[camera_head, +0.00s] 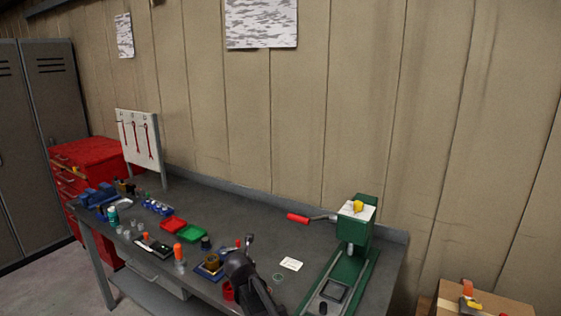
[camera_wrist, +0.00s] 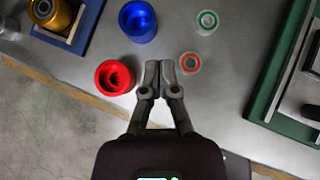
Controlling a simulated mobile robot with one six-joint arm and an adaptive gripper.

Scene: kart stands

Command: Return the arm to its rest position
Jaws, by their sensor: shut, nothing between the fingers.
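My gripper (camera_wrist: 160,68) is shut and empty in the wrist view. It hangs above the grey bench (camera_head: 365,240), close to the bench's front edge. A red cup (camera_wrist: 104,78) lies just left of the fingertips in the wrist view, and a blue cup (camera_wrist: 126,22) is above them. An orange-red ring (camera_wrist: 190,72) lies just right of the fingertips, with a green ring (camera_wrist: 206,31) farther up. In the head view my dark arm reaches in from the bottom middle and hides part of the bench.
A green press (camera_head: 356,232) with a red-handled lever (camera_head: 299,218) stands at the right. A tool board (camera_head: 140,140) stands behind. A cardboard box (camera_head: 495,302) is at the lower right.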

